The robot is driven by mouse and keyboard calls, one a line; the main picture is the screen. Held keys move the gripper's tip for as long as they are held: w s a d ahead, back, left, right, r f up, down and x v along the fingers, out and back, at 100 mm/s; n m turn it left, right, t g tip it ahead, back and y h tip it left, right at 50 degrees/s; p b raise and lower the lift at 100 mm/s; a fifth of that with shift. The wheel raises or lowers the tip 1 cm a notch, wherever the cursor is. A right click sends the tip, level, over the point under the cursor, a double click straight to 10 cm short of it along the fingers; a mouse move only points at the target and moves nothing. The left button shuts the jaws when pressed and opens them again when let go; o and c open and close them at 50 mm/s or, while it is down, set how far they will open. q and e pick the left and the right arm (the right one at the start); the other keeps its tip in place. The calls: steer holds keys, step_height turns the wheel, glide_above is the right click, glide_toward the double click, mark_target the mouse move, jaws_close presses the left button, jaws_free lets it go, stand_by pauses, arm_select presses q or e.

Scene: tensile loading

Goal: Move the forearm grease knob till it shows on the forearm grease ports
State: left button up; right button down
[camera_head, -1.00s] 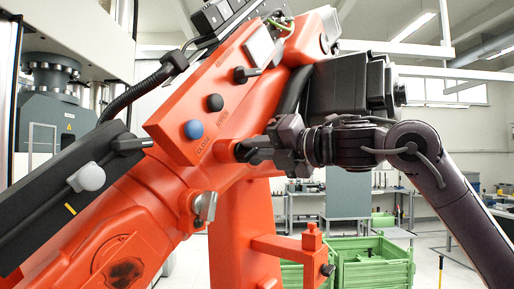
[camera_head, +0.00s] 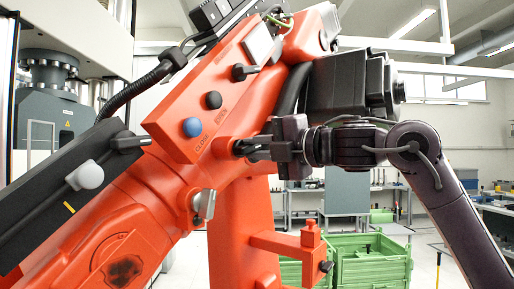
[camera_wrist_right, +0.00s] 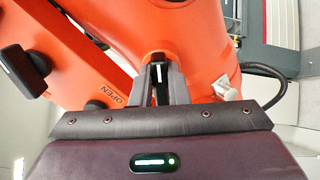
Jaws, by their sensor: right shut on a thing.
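My right gripper (camera_head: 250,149) reaches in from the right to the side of the orange forearm (camera_head: 150,200). Its dark fingers are shut on a small part at the forearm's surface, which I take to be the forearm grease knob. In the right wrist view the fingers (camera_wrist_right: 160,82) point at the forearm, and the knob (camera_wrist_right: 160,71) shows between them as a dark piece with a white mark. The fingers hide most of it, and I cannot read any grease port marking. My left gripper is not in view.
A blue button (camera_head: 193,127) marked CLOSE and a black button (camera_head: 213,100) sit on the orange panel. A black lever (camera_head: 244,72) is above them. A silver knob (camera_head: 205,204) is lower on the forearm. Green crates (camera_head: 372,262) stand behind on the floor.

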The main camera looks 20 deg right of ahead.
steer(key=c, duration=1.4)
jaws_free()
steer(key=shift+d, duration=0.1)
steer(key=shift+s+d+f+b, duration=0.1)
steer(key=shift+s+d+b, duration=0.2)
steer(key=shift+s+b, duration=0.15)
steer(key=b+v, duration=0.2)
steer(key=v, duration=0.4)
steer(key=shift+s+d, duration=0.2)
steer(key=shift+s, duration=0.1)
